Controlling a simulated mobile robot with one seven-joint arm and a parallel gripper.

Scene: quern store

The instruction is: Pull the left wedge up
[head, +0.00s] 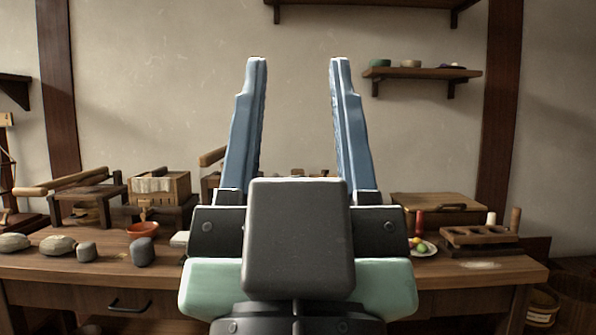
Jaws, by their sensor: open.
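My gripper (297,62) is large in the middle of the head view, its two blue fingers pointing up and spread wide apart. It is open, and only the plain wall shows between its fingertips. I cannot make out a left wedge for certain. My gripper and its body hide the middle of the bench, where only the tops of some small brown things show between the fingers, too little to tell what they are.
The wooden bench (85,266) runs across the view. On its left stand stones, an orange bowl (142,230), a wooden frame (92,195) and a wooden box (160,188). On its right are a plate (424,249) and a slotted wooden block (478,235). A shelf (422,73) hangs upper right.

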